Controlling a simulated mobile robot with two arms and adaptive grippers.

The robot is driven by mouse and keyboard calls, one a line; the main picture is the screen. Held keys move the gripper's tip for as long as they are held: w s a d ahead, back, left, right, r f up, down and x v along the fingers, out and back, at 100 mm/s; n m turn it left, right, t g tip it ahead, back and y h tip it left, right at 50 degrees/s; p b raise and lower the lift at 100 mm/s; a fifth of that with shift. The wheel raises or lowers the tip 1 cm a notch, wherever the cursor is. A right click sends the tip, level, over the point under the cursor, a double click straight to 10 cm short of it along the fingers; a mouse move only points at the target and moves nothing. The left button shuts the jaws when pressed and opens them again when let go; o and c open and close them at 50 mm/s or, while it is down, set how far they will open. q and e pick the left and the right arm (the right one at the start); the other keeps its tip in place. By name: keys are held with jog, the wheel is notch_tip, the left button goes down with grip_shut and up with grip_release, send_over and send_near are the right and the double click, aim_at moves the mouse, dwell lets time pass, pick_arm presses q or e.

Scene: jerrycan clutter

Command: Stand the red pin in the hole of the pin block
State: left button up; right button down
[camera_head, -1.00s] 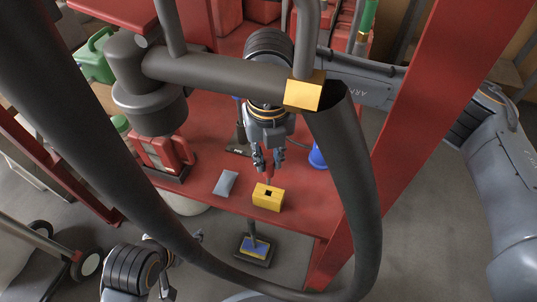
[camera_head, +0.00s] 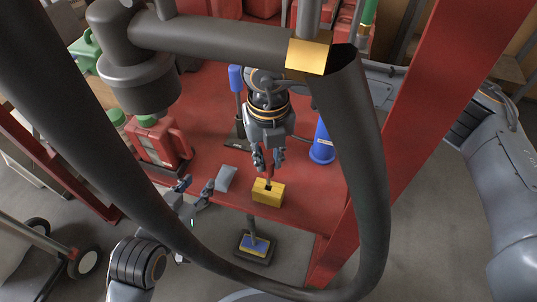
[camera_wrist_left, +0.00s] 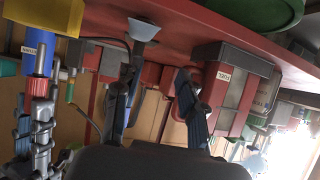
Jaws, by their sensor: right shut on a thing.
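The yellow pin block (camera_head: 268,192) stands near the front edge of the red table. My right gripper (camera_head: 268,160) is above it, shut on the red pin (camera_head: 268,174), which points down over the block. In the left wrist view, seen upside down, a gap shows between the block (camera_wrist_left: 52,15) and the red part of the pin (camera_wrist_left: 39,86). Whether a thin lower end reaches the hole, I cannot tell. My left gripper (camera_head: 196,188) is at the table's front edge, left of the block, with its fingers apart and empty.
A blue cylinder (camera_head: 322,142) stands at the right, a red jerrycan (camera_head: 154,142) at the left. A dark hose and pipe cross in front of the head view.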

jog(key=shift+f, duration=0.25)
pick_arm(q)
jog(key=shift+w+d+r+t, duration=0.15)
jog(key=shift+w+r+t, duration=0.2)
jog(key=shift+r, duration=0.15)
jog(key=shift+w+d+r+t, duration=0.15)
jog(key=shift+w+r+t, duration=0.15)
jog(key=shift+r, duration=0.2)
jog(key=shift+r+h, duration=0.1)
jog(key=shift+h, duration=0.2)
jog(key=shift+w+d+r+t+b, duration=0.2)
jog(key=shift+w+r+t, duration=0.1)
jog(key=shift+r, duration=0.15)
jog(key=shift+w+d+r+t+b, duration=0.15)
jog(key=shift+r+t+b, duration=0.1)
jog(key=shift+r, duration=0.15)
jog(key=shift+a, duration=0.1)
jog(key=shift+r, duration=0.1)
jog(key=shift+w+d+r+t+h, duration=0.15)
jog(key=shift+r+t, duration=0.15)
jog(key=shift+r, duration=0.1)
jog(key=shift+w+d+r+t+h, duration=0.1)
jog(key=shift+r+t+h, duration=0.05)
jog(key=shift+r+t, duration=0.2)
jog(key=shift+r, duration=0.1)
dwell(0.4)
